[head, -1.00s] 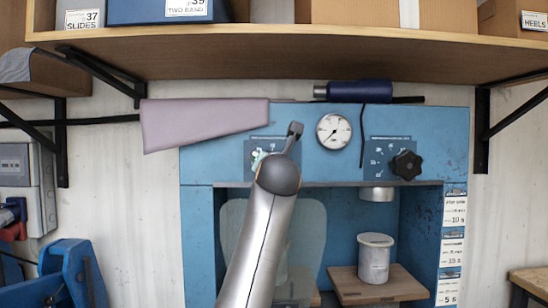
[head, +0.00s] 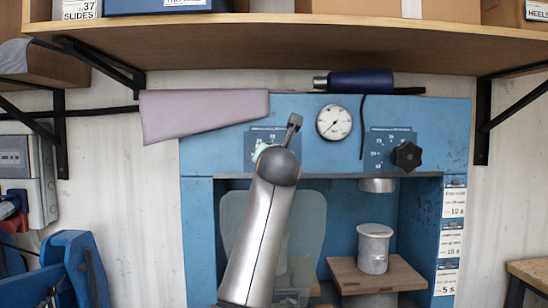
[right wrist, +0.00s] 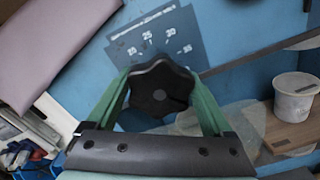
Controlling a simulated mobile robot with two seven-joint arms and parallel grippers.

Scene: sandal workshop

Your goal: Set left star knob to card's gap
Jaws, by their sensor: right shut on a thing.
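The left star knob (right wrist: 158,92) is black and lobed, on a blue-grey scale plate (right wrist: 145,38) that reads about 20, 25, 30 and 35 in the right wrist view. My right gripper (right wrist: 160,80) is shut on it, one green finger on each side. I cannot tell which number the knob points to. In the head view my right arm hides the knob; the plate (head: 252,135) shows around the wrist. Small printed cards (head: 454,203) hang on the press's right post; their gap values are too small to read surely. My left gripper is not in view.
A second black star knob (head: 407,156) and a round gauge (head: 334,122) sit to the right on the blue press. A wooden shelf (head: 300,40) overhangs. A white cylinder (head: 374,248) stands below.

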